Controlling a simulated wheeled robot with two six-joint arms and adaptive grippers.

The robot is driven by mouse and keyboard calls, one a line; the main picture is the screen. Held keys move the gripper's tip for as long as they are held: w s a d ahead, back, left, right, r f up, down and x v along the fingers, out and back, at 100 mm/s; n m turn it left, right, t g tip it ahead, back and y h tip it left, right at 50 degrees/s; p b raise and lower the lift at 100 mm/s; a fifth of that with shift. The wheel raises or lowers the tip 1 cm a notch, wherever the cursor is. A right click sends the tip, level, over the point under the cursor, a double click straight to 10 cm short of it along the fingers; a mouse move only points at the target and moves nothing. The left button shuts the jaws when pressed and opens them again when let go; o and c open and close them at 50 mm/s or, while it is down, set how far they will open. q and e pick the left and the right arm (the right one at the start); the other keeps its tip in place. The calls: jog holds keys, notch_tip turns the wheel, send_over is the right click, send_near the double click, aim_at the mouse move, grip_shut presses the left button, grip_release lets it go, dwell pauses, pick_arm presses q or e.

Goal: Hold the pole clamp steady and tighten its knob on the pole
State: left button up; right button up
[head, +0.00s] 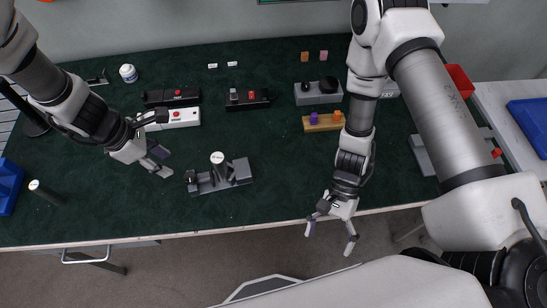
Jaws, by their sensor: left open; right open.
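A dark grey fixture (238,173) lies on the green bench top near the middle. A short upright post with a pale round top (217,158) stands on it; I take this as the pole. A small dark knob-like part (191,176) sits at the fixture's left end, likely the clamp's knob. The clamp's exact grip on the pole is too small to tell. My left gripper (165,163) is open and empty, just left of the fixture and apart from it. My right gripper (330,240) is open and empty, beyond the bench's front edge, right of the fixture.
A dark cylinder (46,192) lies at left. Bench top right of the fixture is clear.

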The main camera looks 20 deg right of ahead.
aim_at(238, 172)
jog(key=w+a+r+m+y, duration=0.1)
jog(key=w+a, duration=0.1)
jog(key=w+a+r+m+t+y, duration=0.1)
jog(key=w+a+y, duration=0.1)
jog(key=w, duration=0.1)
jog(key=w+a+r+m+y, duration=0.2)
jog(key=w, duration=0.1)
jog(key=shift+a, duration=0.35)
jog(key=w+a+m+t+y, duration=0.1)
jog(key=w+t, duration=0.1)
jog(key=w, duration=0.3)
jog(key=w+a+m+t+y, duration=0.1)
jog(key=w+t, duration=0.1)
jog(key=w, duration=0.3)
jog(key=w+a+t+y, duration=0.1)
jog(key=w+t, duration=0.1)
jog(key=w, duration=0.3)
jog(key=shift+a+f+m+t, duration=0.1)
jog(key=shift+a+m+t, duration=0.1)
jog(key=shift+m+t, duration=0.2)
jog(key=shift+w+a, duration=0.25)
jog(key=x, duration=0.7)
jog(key=shift+a, duration=0.25)
jog(key=shift+d, duration=0.1)
jog(key=shift+c, duration=0.4)
jog(key=c, duration=1.4)
jog(key=o, duration=1.2)
